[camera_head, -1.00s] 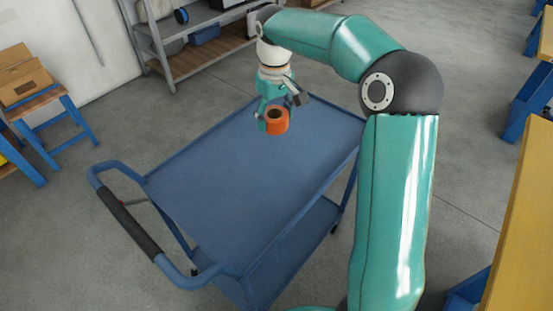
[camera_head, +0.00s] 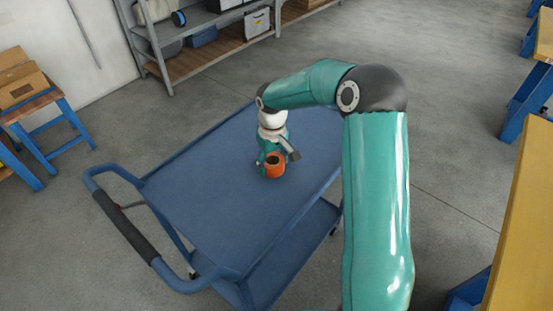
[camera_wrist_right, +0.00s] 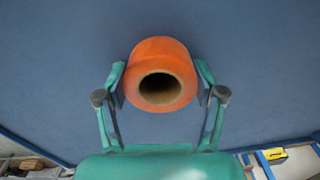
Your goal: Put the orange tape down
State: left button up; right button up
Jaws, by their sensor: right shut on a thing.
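The orange tape (camera_head: 275,167) is a roll with a dark brown core. It is at the middle of the blue cart's top shelf (camera_head: 210,215). My right gripper (camera_head: 270,164) is shut on it from the sides. In the right wrist view the tape (camera_wrist_right: 160,62) sits between the two fingers of the gripper (camera_wrist_right: 160,90), with the blue shelf behind it. The tape is at or just above the shelf; I cannot tell whether it touches. My left gripper is not in view.
The cart top is otherwise bare, with raised edges and a black-gripped handle (camera_head: 128,225) at the left. A grey shelf rack (camera_head: 165,70) stands behind. A blue stool with cardboard boxes (camera_head: 22,85) is at the left, and a yellow-topped table (camera_head: 520,240) at the right.

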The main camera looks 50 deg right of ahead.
jog(key=o, duration=1.2)
notch_tip(320, 180, up, 12)
jog(key=shift+r+p, duration=0.15)
jog(key=shift+p, duration=0.15)
